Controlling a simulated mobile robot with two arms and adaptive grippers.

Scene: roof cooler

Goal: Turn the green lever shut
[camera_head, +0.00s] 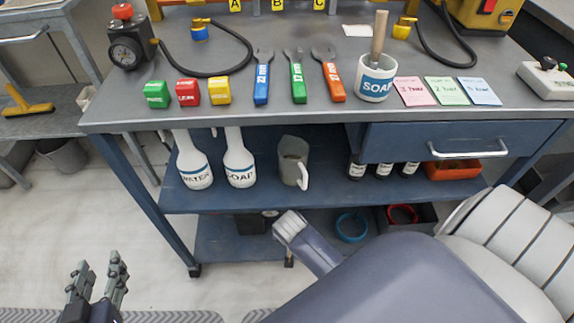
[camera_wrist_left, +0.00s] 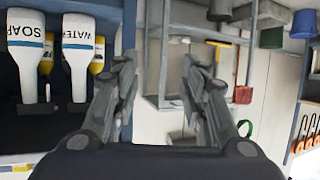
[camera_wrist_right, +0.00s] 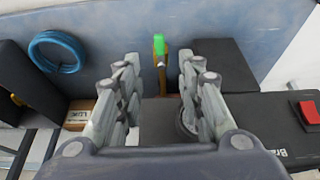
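The green lever (camera_wrist_right: 159,46) shows in the right wrist view, a bright green handle on a short brass-coloured stem against a blue-grey panel. It lies ahead of my right gripper (camera_wrist_right: 160,66), in the gap between the fingers as seen from there. That gripper is open and empty; I see no finger touching the lever. In the head view, the lever and the right fingers do not show. My left gripper (camera_head: 98,272) is at the lower left of the head view, in front of the bench; its wrist view (camera_wrist_left: 158,65) shows it open and empty.
The bench top (camera_head: 300,70) carries spanners, coloured blocks and a soap pot (camera_head: 376,78). Soap and water bottles (camera_head: 194,160) stand on the shelf below. A blue ring (camera_wrist_right: 58,52), a cardboard box (camera_wrist_right: 78,115) and a black box with a red switch (camera_wrist_right: 305,109) flank my right gripper.

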